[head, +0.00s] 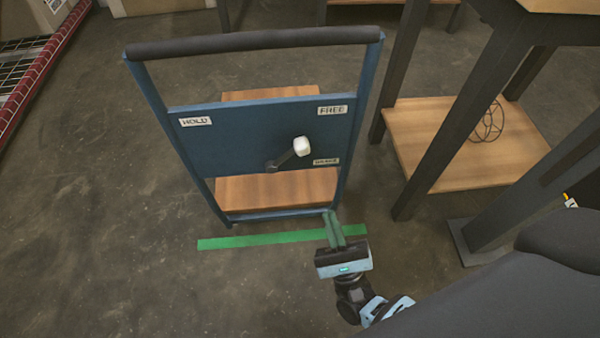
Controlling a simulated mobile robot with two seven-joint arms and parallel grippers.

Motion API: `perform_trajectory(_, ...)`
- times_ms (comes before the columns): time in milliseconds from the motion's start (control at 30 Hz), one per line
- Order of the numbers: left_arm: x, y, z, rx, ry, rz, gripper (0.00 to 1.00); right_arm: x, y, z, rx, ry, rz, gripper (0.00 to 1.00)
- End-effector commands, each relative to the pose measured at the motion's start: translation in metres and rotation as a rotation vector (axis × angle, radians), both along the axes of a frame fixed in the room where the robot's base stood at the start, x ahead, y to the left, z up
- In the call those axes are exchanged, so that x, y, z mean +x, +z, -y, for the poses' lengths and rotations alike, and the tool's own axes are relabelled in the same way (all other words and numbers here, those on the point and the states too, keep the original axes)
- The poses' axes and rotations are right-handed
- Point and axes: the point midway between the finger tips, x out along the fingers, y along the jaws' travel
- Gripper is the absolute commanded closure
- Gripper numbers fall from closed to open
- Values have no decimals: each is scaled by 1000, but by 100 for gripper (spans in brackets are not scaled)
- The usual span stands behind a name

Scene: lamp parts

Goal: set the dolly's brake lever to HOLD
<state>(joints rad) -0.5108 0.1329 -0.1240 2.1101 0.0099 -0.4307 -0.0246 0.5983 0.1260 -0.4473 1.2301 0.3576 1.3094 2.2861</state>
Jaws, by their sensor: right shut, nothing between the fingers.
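The blue dolly (230,145) stands upright in the middle of the head view, with a dark padded handle bar across its top. The brake lever (287,157) is a short dark arm on the dolly's panel with a white knob (302,146). It points up and to the right, on the FREE side. The HOLD label (195,121) is at the panel's upper left and the FREE label (333,110) at its upper right. My right gripper (331,216) is shut and empty, below the lever near the dolly's lower right corner in the picture. My left gripper is out of view.
A green floor strip (250,240) lies in front of the dolly. A dark-legged table with a wooden lower shelf (440,150) stands close on the right, with a wire object (488,122) on it. A red-edged rack (40,65) is at the upper left. The floor at left is clear.

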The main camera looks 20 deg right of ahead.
Motion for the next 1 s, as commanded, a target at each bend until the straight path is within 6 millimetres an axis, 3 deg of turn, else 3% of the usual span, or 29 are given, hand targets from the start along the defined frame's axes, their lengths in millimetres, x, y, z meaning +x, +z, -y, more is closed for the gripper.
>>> perform_trajectory(133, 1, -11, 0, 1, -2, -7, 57, 5, -9, 2, 46, 25, 29, 100)
perform_trajectory(633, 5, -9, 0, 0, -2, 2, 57, 8, -6, 2, 57, 31, 39, 100)
perform_trajectory(1000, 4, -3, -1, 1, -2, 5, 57, 47, 32, 1, 57, 29, 42, 100)
